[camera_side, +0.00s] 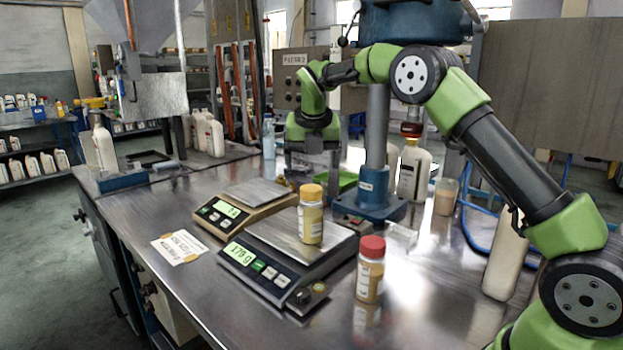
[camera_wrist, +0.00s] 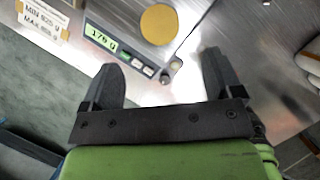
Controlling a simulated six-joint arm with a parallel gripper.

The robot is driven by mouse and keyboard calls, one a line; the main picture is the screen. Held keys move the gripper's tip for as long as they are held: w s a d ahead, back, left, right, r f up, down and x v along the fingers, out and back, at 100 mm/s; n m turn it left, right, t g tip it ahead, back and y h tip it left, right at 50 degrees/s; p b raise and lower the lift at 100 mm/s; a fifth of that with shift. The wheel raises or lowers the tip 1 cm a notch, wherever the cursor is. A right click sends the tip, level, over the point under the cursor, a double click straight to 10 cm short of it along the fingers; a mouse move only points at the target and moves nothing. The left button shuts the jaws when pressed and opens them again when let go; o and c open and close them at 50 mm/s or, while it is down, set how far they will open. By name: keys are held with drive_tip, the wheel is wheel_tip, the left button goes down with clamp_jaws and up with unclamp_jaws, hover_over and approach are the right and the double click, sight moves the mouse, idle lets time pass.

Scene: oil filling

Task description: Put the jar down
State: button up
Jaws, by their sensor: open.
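A jar with a yellow lid (camera_side: 311,214) stands upright on the pan of the front scale (camera_side: 268,275). In the wrist view its round yellow lid (camera_wrist: 160,24) shows from above, beyond the fingertips. My gripper (camera_side: 313,170) is open and empty, behind and above the jar in the side view, clear of it. In the wrist view my gripper's two fingers (camera_wrist: 160,65) are spread wide with nothing between them. A second jar with a red lid (camera_side: 370,270) stands upright on the steel table, right of the front scale.
A second scale (camera_side: 228,212) sits behind the front one. A paper label (camera_side: 179,247) lies left of the scales. A blue-based column (camera_side: 368,205), a white bottle (camera_side: 413,170) and a beaker (camera_side: 445,197) stand behind.

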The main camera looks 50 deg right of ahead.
drive_tip(key=s+a+r+m+t+y, duration=0.1)
drive_tip(key=s+a+r+m, duration=0.4)
drive_tip(key=s+m, duration=0.3)
drive_tip(key=s+a+r+m+t+y, duration=0.1)
drive_tip(key=s+a+r+m+y, duration=0.1)
drive_tip(key=s+a+r+m, duration=0.35)
drive_tip(key=s+a+f+m+t+y, duration=0.1)
drive_tip(key=s+f+m, duration=0.1)
drive_tip(key=s+m, duration=0.6)
drive_tip(key=s+a+f+m+t+y, duration=0.1)
drive_tip(key=s+a+f+m, duration=0.1)
drive_tip(key=s+m, duration=0.6)
drive_tip(key=shift+s+a+m, duration=0.25)
drive_tip(key=shift+a+m, duration=0.05)
drive_tip(key=shift+m, duration=0.55)
drive_tip(key=shift+f, duration=0.1)
idle(1.9)
